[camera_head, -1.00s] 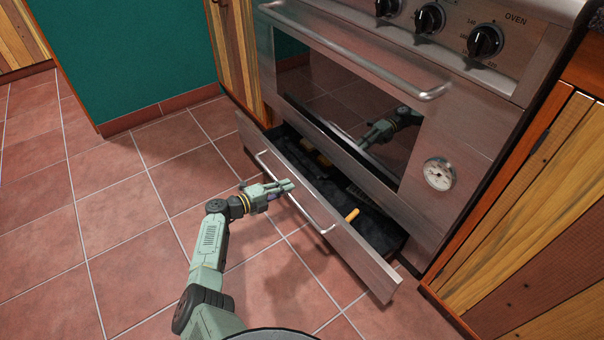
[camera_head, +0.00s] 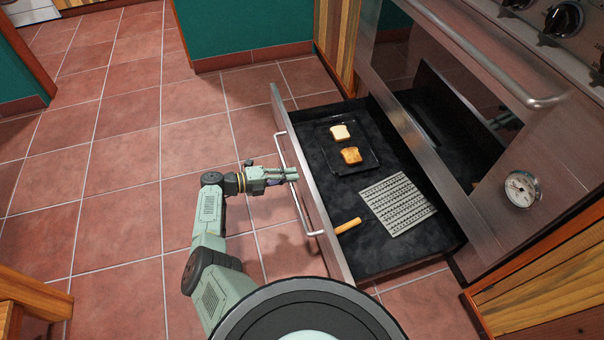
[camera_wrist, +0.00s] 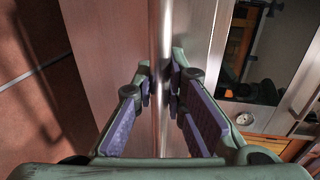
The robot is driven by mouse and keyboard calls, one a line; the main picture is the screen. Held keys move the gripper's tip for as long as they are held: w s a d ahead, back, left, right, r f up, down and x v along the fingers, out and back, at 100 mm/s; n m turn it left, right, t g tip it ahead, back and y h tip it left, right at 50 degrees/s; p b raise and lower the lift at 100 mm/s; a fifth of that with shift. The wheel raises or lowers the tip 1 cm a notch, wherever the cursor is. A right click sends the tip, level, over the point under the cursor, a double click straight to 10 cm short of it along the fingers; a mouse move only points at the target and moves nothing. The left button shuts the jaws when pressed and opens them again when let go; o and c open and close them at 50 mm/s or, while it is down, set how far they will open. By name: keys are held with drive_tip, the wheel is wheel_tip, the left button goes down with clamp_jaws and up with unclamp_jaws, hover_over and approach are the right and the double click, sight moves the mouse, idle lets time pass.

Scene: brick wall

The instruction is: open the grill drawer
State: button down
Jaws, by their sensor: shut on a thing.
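The grill drawer (camera_head: 309,187) under the oven is pulled well out, and its dark inside shows. A long metal bar handle (camera_head: 303,198) runs along its front. My gripper (camera_head: 292,174) is at the handle, toward its upper part in the head view. In the wrist view the handle (camera_wrist: 160,30) runs between the two purple-padded fingers of my gripper (camera_wrist: 160,85), which are shut around it. The exact contact at the fingertips is small in the picture.
Inside the drawer lie a dark tray (camera_head: 334,164) with two bread slices (camera_head: 341,132), a grey slotted grill plate (camera_head: 398,204) and a wooden handle (camera_head: 348,226). The oven door (camera_head: 455,85) stands above. Tiled floor (camera_head: 120,150) is clear to the left. Wooden cabinet (camera_head: 545,285) stands at right.

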drive_tip(key=shift+s+a, duration=0.15)
drive_tip(key=shift+a, duration=0.3)
drive_tip(key=c, duration=1.6)
unclamp_jaws()
drive_tip(key=shift+c, duration=0.2)
drive_tip(key=v, duration=1.2)
